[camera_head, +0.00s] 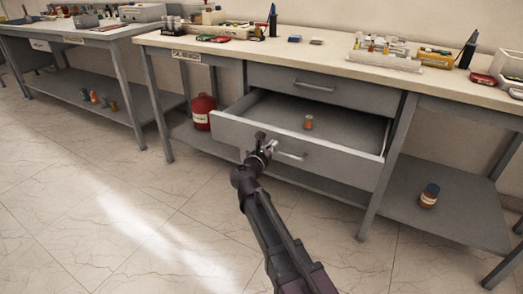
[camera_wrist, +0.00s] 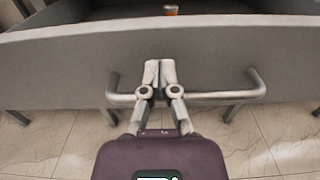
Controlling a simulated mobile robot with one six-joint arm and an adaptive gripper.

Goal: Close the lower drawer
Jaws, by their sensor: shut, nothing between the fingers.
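The lower drawer (camera_head: 330,155) of the grey workbench is pulled well out, and its inside shows. A small orange item (camera_head: 309,121) stands in it; its edge also shows at the top of the wrist view (camera_wrist: 171,10). The drawer's bar handle (camera_head: 290,154) runs across the front panel, and in the wrist view the handle (camera_wrist: 215,97) passes behind my fingers. My gripper (camera_head: 266,140) is at the drawer front, near the handle's left part. In the wrist view its fingertips (camera_wrist: 160,68) are together, pointing at the front panel. Whether they touch the panel cannot be told.
The upper drawer (camera_head: 322,90) is shut. A red canister (camera_head: 203,111) stands on the low shelf left of the drawer. An orange bottle (camera_head: 429,196) stands on the right shelf. The tiled floor in front is clear.

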